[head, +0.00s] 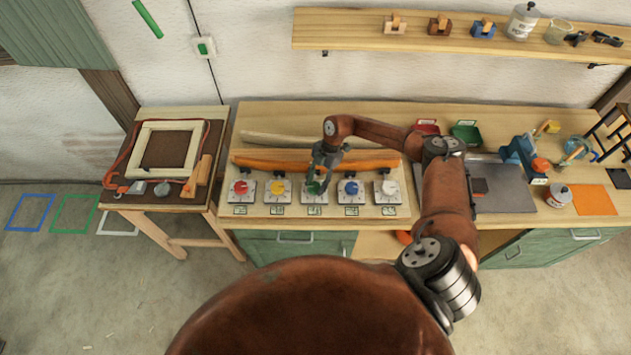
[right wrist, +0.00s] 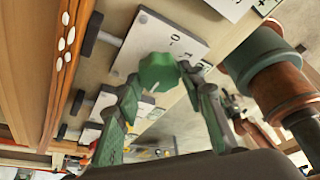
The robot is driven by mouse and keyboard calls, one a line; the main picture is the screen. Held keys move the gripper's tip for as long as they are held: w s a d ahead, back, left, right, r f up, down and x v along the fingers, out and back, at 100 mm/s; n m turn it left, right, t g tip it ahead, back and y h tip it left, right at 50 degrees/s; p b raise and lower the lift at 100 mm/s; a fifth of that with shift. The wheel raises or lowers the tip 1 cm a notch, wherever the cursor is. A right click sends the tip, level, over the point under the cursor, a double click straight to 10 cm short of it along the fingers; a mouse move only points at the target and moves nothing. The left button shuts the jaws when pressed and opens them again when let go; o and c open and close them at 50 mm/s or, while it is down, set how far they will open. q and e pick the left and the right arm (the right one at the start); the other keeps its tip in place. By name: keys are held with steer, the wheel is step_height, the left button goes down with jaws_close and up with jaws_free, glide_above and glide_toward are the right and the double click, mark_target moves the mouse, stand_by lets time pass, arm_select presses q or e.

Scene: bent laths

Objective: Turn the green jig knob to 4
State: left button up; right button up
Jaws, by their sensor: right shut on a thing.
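The green jig knob (head: 313,187) sits on a white dial plate, the middle one in a row of several on the bench. My right gripper (head: 322,160) reaches down to it from above and partly hides it. In the right wrist view the green knob (right wrist: 160,72) is between the two fingers of my right gripper (right wrist: 158,85), which is shut on it. The plate (right wrist: 195,45) beside it shows a 0 and further marks. The knob's exact setting cannot be read. My left gripper is not in view.
Red (head: 240,187), yellow (head: 277,186), blue (head: 351,188) and white (head: 388,188) knobs flank the green one closely. An orange bent lath (head: 370,160) lies just behind them. A side table (head: 142,208) with a frame stands left. A metal plate (head: 510,198) lies right.

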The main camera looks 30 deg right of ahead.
steer(key=shift+f, duration=0.1)
stand_by(0.4)
steer(key=o, duration=1.2)
steer(key=shift+c, duration=0.2)
steer(key=shift+d+r, duration=0.1)
steer(key=shift+r, duration=0.15)
steer(key=v, duration=1.1)
steer(key=shift+d+r, duration=0.2)
steer(key=shift+r, duration=0.05)
